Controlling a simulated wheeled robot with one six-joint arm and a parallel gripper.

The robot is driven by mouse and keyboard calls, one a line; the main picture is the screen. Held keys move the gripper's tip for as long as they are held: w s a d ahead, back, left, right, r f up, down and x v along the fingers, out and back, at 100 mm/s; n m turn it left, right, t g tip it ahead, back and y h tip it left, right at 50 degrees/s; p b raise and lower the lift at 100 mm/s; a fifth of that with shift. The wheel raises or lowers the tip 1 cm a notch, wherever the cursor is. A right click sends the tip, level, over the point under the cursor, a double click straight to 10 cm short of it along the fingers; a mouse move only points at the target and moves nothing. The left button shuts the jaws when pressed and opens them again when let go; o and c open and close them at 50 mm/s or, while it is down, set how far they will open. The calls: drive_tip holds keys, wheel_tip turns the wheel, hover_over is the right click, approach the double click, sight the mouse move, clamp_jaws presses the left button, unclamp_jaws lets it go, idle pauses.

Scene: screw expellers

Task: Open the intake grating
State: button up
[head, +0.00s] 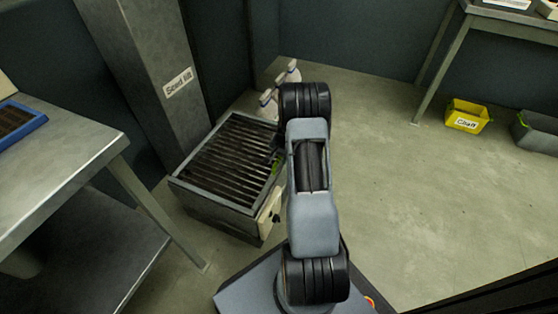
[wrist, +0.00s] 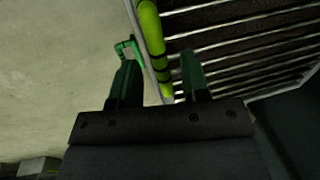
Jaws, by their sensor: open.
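The intake grating (head: 215,155) is a panel of dark parallel bars on top of a low metal box at the foot of the "Seed lift" column. It lies flat, closed over the box. A lime-green handle bar (wrist: 152,40) runs along the grating's edge; a bit of green shows in the head view (head: 276,167). My gripper (wrist: 158,58) is open, with the bar between its two fingers in the wrist view. Whether either finger touches it I cannot tell. The arm hides most of the gripper in the head view. The grating bars (wrist: 235,45) fill the wrist view's upper right.
A cream plate (head: 268,206) with a dark knob is on the box's near side. White bottles (head: 268,104) stand behind the box. A metal table (head: 75,150) is at left, close to the box. A yellow "Chaff" bin (head: 467,116) is at right. The floor between is clear.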

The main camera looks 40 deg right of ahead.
drive_tip(key=shift+f, duration=0.3)
clamp_jaws()
idle(0.3)
